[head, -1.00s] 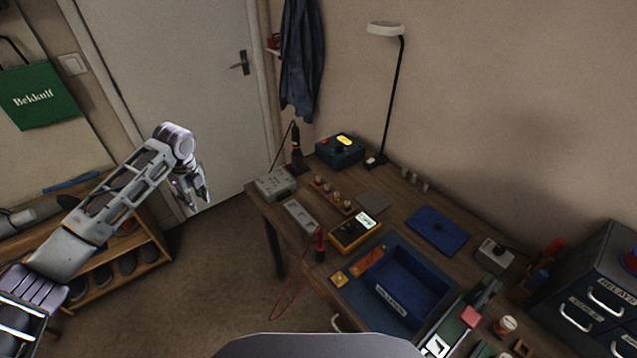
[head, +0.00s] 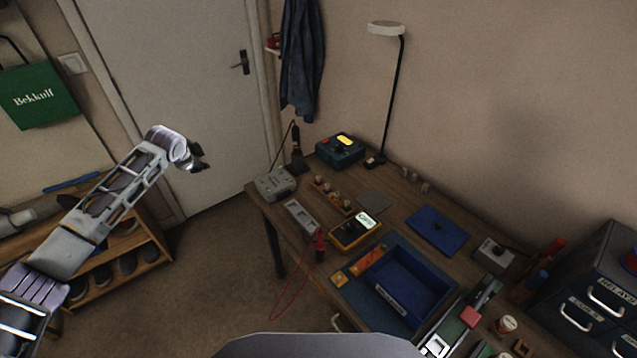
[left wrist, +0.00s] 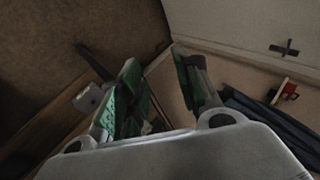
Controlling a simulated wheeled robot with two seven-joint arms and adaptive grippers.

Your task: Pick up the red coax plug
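I cannot pick out the red coax plug with certainty. A small red piece (head: 320,240) with a red wire is at the bench's left edge, beside the yellow meter (head: 354,231); I cannot tell if it is the plug. A red block (head: 470,316) lies at the front right. My left gripper (head: 200,160) is in the air left of the bench, in front of the door, far from these pieces. In the left wrist view its two green-padded fingers (left wrist: 157,58) stand apart with nothing clear between them.
The wooden bench (head: 400,209) holds a blue tray (head: 436,285), a blue mat (head: 437,229), a grey box (head: 275,183), a teal box (head: 340,150) and a lamp (head: 386,30). Dark drawers (head: 592,290) stand at the right. Open floor (head: 225,250) lies between the shoe rack (head: 140,238) and bench.

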